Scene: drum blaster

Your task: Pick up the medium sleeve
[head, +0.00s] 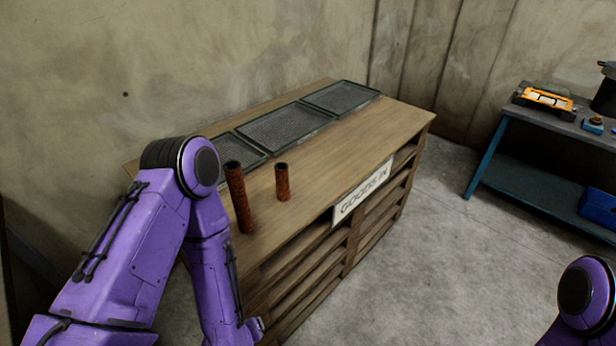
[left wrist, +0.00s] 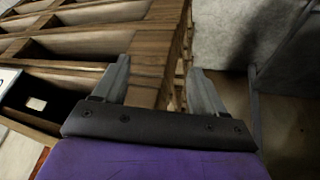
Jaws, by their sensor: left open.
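Two rust-brown tubular sleeves stand upright on the wooden bench in the head view. The taller sleeve (head: 238,198) is close to my left arm, and the shorter sleeve (head: 282,182) stands to its right. I cannot tell which one is the medium sleeve; my left arm may hide another. My left gripper (left wrist: 158,74) is open and empty, its fingers apart in front of the bench's slatted wooden side. In the head view it is low at the bottom, below the bench top and mostly out of frame. No sleeve shows in the left wrist view. My right gripper is out of view.
The bench top (head: 385,125) carries dark mesh trays (head: 285,127) along its back, with clear wood in front and to the right. A "GOODS IN" sign (head: 362,190) hangs on the front edge. A blue-legged table (head: 490,150) with tools stands at the right.

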